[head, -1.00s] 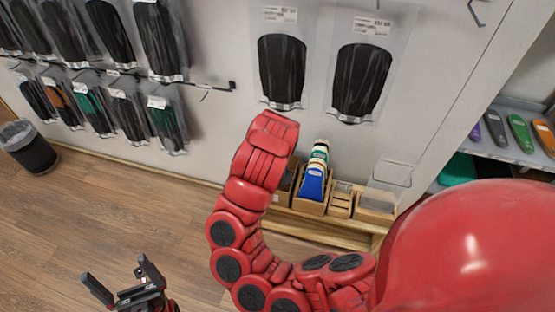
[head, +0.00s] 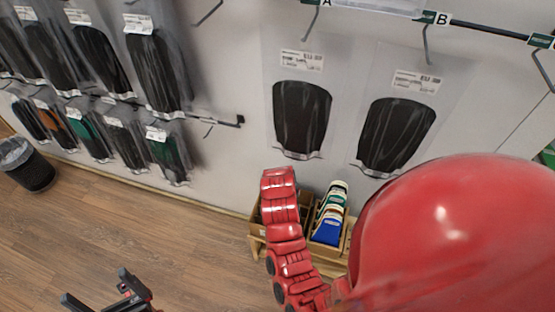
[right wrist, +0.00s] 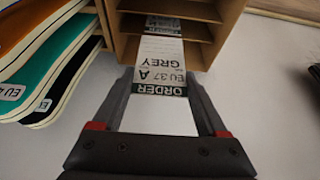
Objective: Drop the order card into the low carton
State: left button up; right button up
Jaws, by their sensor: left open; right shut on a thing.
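In the right wrist view, my right gripper (right wrist: 160,84) is shut on the order card (right wrist: 164,60). The card is white with a dark ORDER band and the words EU 37, A and GREY. Its far end overlaps the view of a wooden compartment unit (right wrist: 128,42). I cannot tell whether they touch. In the head view, my left gripper (head: 92,288) is open and empty over the floor at bottom left. My right gripper and the card do not show there. I cannot identify the low carton for certain in either view.
Wooden boxes (head: 256,230), one holding bottles (head: 328,229), stand low by the wall behind my red arm. Packaged black insoles (head: 302,118) hang above. Coloured insoles (right wrist: 55,55) lie left of the compartment unit. A bin (head: 28,166) stands far left; the wooden floor (head: 150,230) is open.

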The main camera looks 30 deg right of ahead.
notch_tip(320, 180, down, 6)
jog(key=b, duration=0.3)
jog(key=shift+d+b, duration=0.2)
jog(key=shift+b, duration=0.1)
jog(key=o, duration=1.2)
jog(key=p+v, duration=0.6)
jog(key=v, duration=1.1)
jog(key=shift+r, duration=0.25)
jog(key=shift+a, duration=0.15)
